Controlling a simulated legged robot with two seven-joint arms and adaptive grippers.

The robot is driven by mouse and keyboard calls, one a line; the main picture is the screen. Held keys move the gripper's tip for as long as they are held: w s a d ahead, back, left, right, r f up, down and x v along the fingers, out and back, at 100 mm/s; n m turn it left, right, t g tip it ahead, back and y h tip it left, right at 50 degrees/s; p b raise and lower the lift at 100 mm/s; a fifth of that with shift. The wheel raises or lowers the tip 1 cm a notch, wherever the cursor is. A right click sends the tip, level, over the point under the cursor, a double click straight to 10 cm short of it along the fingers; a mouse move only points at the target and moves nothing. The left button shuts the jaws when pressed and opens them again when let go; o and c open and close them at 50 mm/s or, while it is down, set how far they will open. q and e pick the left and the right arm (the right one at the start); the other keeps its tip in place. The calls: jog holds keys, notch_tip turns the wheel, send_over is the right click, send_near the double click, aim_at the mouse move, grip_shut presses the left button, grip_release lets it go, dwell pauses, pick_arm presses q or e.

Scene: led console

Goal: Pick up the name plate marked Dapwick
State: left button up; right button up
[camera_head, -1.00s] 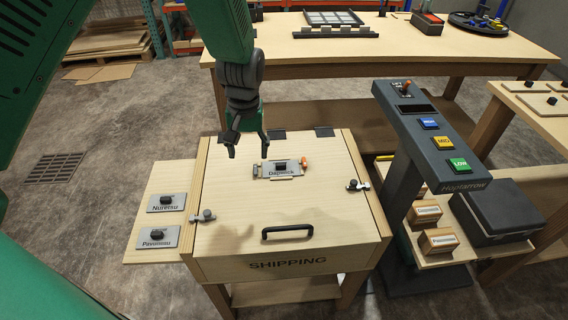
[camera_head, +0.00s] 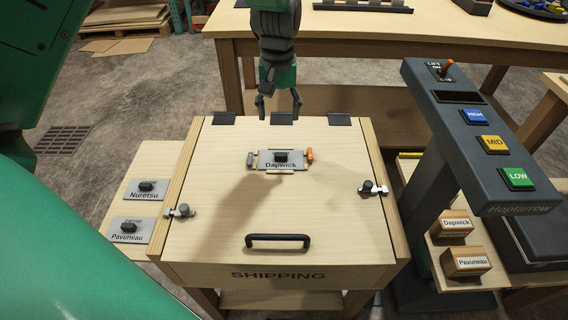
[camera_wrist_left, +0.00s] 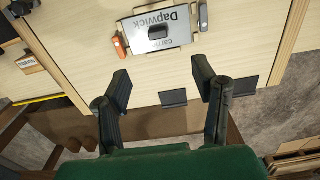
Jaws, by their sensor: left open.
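The name plate marked Dapwick (camera_head: 268,164) is a grey plate with a dark knob. It lies in a small holder on the lid of the wooden SHIPPING box (camera_head: 215,235), with an orange clip (camera_head: 309,156) at its right end. It also shows in the left wrist view (camera_wrist_left: 176,38), upside down, beyond the fingertips. My left gripper (camera_head: 279,106) is open and empty, above the far edge of the lid, behind the plate and apart from it. Its two fingers also show in the left wrist view (camera_wrist_left: 162,84). My right gripper is not in view.
Plates marked Nuretsu (camera_head: 147,190) and Pavuneau (camera_head: 131,229) lie on a side board at the left. A black handle (camera_head: 280,240) and latches stand up from the lid. A grey console (camera_head: 470,130) with coloured buttons stands at the right. Blocks (camera_head: 453,226) sit beside it.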

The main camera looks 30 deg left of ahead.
pick_arm(q)
jog(key=b, duration=0.2)
send_near(281, 153)
notch_tip(281, 153, down, 5)
jog(key=shift+s+f, duration=0.1)
jog(key=shift+s, duration=0.05)
jog(key=f, duration=0.3)
jog(key=f+b, duration=0.1)
jog(key=f, duration=0.1)
jog(key=shift+w, duration=0.3)
jog(key=shift+s, duration=0.1)
jog(key=c, duration=1.2)
